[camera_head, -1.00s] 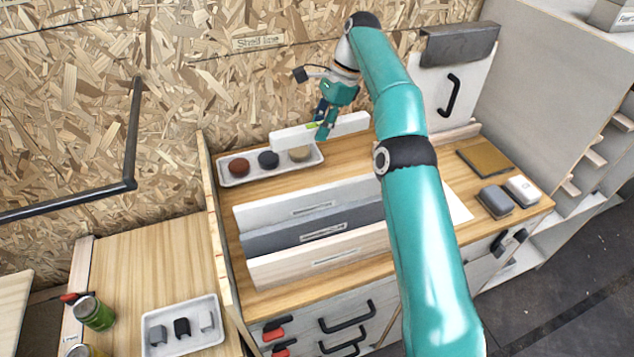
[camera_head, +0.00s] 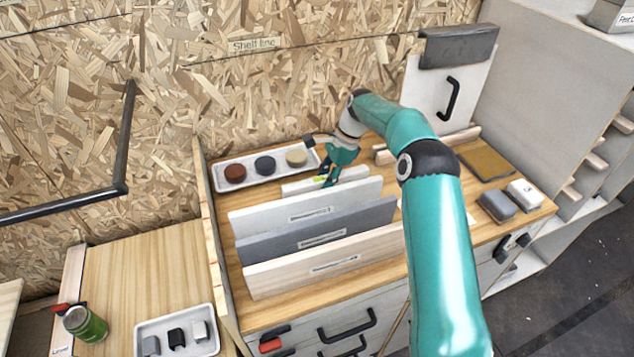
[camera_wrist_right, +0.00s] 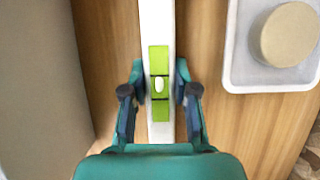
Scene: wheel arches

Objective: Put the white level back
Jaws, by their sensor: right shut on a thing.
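The white level (camera_head: 295,188), a long white bar with green windows in its middle, is held low over the wooden worktop, between the tray of round pucks and the white upright panel. My right gripper (camera_head: 326,178) is shut on its middle. In the right wrist view the level (camera_wrist_right: 157,25) runs lengthwise between the two fingers of the right gripper (camera_wrist_right: 158,88). The white panel partly hides the level's lower side in the head view, so I cannot tell whether it touches the worktop. My left gripper is out of view.
The white panel (camera_head: 270,215), grey panel (camera_head: 280,242) and pale wood panel (camera_head: 290,275) stand in a row in front. The white tray (camera_head: 224,178) with three pucks lies behind. A pale wooden strip (camera_head: 455,137) is at the back right, with two blocks further forward.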

